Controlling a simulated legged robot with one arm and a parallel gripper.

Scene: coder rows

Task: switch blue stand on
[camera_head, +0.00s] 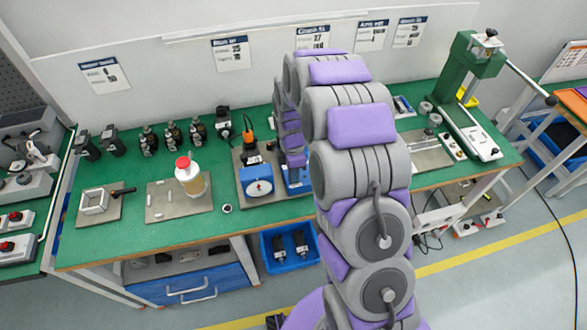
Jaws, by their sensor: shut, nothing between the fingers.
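A blue stand (257,182) with a round white dial on its front is on a grey plate on the green bench, just left of my arm. Another blue part (299,187) shows right beside my arm and is partly covered by it; I cannot tell whether it belongs to the same stand. No switch can be made out at this size. My grey and purple arm rises from the bottom, bends over and comes down behind itself near the stand. My gripper is hidden behind the arm, so its fingers do not show.
A white bottle with a red cap (191,177) stands on a plate to the left. A small square frame (94,201) is farther left. A green press (474,68) stands at the right. A blue bin (289,253) is below the bench. Bare green surface lies between the plates.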

